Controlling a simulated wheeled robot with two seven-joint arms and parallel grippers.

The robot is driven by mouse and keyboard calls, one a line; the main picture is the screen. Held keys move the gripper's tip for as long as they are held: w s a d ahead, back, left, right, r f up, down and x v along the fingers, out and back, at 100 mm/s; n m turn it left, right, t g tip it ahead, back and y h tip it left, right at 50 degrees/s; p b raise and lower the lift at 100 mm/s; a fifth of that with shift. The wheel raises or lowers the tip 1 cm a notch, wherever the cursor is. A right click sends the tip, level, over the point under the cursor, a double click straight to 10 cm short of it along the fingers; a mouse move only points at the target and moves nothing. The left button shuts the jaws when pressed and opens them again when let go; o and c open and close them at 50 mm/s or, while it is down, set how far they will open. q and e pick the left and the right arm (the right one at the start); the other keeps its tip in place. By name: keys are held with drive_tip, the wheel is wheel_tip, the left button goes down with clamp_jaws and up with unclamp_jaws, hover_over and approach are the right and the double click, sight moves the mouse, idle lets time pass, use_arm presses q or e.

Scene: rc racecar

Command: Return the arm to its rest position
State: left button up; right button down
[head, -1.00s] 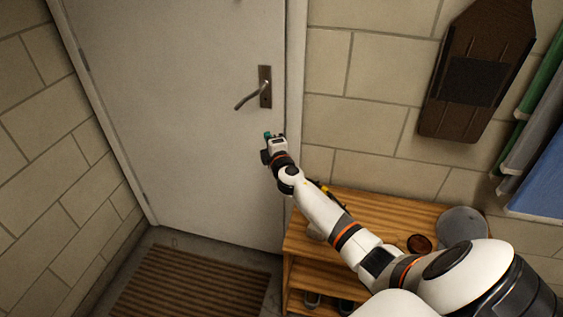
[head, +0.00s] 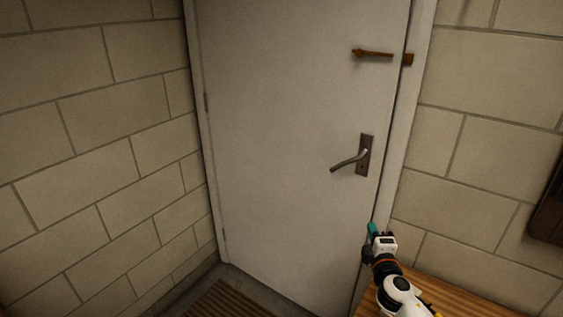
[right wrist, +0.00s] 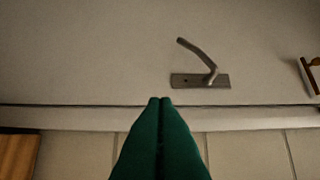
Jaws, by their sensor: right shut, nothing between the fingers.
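My right arm comes in from the bottom right of the head view. Its gripper (head: 373,229) is in front of the door's right edge, below the handle. In the right wrist view the two green fingers (right wrist: 160,101) are pressed together with nothing between them. The white door (head: 285,150) looks shut in its frame. Its metal lever handle (head: 350,160) is tilted, with the free end lower at the left; it also shows in the right wrist view (right wrist: 202,65), apart from the fingers. My left gripper is not in view.
A brown bolt (head: 375,54) sits high on the door, with a separate piece at the frame. A wooden bench (head: 463,292) stands at the lower right under my arm. A striped mat (head: 228,303) lies before the door. Block walls stand on both sides.

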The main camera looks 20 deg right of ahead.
drive_tip(key=s+a+f+m+g+y, duration=0.1)
drive_tip(key=s+a+f+m+g, duration=0.4)
drive_tip(key=s, duration=0.4)
drive_tip(key=s+a+f+m+g, duration=0.3)
drive_tip(key=s+a+f+m, duration=0.25)
drive_tip(key=s, duration=0.25)
drive_tip(key=s+a+m+g+y, duration=0.2)
drive_tip(key=s+a+g+y, duration=0.3)
drive_tip(key=s+a, duration=0.85)
wheel_tip(320, 180, down, 24)
drive_tip(key=s+d+g, duration=0.2)
drive_tip(key=s+d+f+g, duration=0.1)
drive_tip(key=s+d+f, duration=0.2)
drive_tip(key=s+f, duration=1.4)
drive_tip(key=shift+f+n, duration=0.35)
